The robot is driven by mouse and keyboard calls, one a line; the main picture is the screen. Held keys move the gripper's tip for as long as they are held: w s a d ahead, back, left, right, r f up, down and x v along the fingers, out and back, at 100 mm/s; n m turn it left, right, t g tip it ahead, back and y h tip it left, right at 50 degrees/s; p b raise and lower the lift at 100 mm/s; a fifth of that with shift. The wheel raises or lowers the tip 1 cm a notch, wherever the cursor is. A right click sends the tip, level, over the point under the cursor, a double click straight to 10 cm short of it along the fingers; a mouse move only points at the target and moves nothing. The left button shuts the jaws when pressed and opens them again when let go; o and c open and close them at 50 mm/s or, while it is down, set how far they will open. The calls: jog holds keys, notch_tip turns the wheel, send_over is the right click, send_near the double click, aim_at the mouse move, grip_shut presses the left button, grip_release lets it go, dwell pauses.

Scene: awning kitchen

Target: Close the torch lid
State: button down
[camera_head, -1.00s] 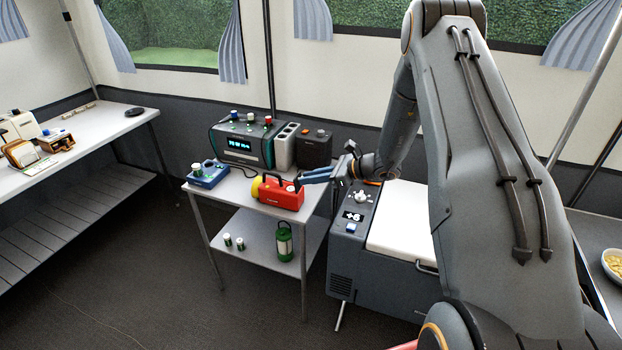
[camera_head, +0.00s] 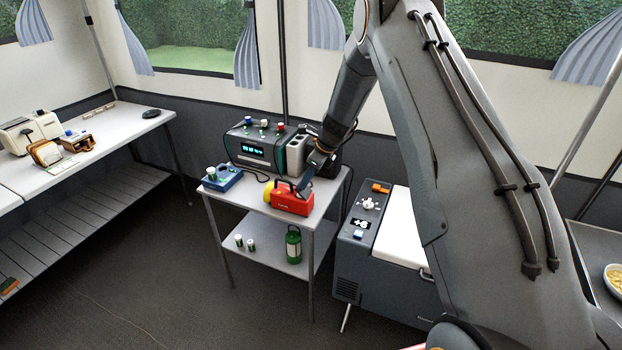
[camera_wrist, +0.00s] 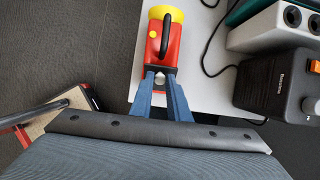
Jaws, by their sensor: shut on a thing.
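The torch (camera_head: 293,204) is red with a yellow head and a black handle, and lies on the upper top of the small grey table. In the wrist view the torch (camera_wrist: 174,50) points its head away from me and its rear end towards me. My gripper (camera_head: 303,190) comes down at the rear end; in the wrist view its blue fingers (camera_wrist: 161,76) stand at that end. A small pale round part (camera_wrist: 160,82) shows between the fingers, and they are shut on it. I cannot tell if it is the lid or a battery. The lid's position is mostly hidden by the fingers.
A blue battery charger (camera_head: 220,179) is left of the torch. A grey device with a lit display (camera_head: 254,146) stands behind. A green lantern (camera_head: 293,245) and small cells (camera_head: 245,243) are on the lower shelf. A cool box (camera_head: 386,268) stands to the right.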

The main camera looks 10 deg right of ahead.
aim_at(296, 193)
jog(key=shift+w+a+f+g+h+b, duration=0.25)
jog(key=shift+w+a+g+h+b, duration=0.2)
jog(key=shift+a+g+h, duration=0.35)
jog(key=h+b, duration=0.2)
jog(key=b, duration=0.1)
jog(key=shift+w+a+f+g, duration=0.3)
jog(key=shift+w+f+g, duration=0.1)
jog(key=h+b, duration=0.1)
jog(key=b, duration=0.1)
jog(key=a+f+g+b, duration=0.1)
jog(key=b, duration=0.1)
jog(key=shift+w+h, duration=0.3)
jog(key=shift+h, duration=0.1)
jog(key=g+h+b, duration=0.1)
jog(key=b, duration=0.2)
jog(key=shift+w+a+f, duration=0.1)
jog(key=shift+a+f, duration=0.05)
jog(key=shift+h+b, duration=0.3)
jog(key=shift+b, duration=0.25)
jog(key=c, duration=1.7)
grip_release()
jog(key=shift+a, duration=0.1)
jog(key=shift+o, duration=0.2)
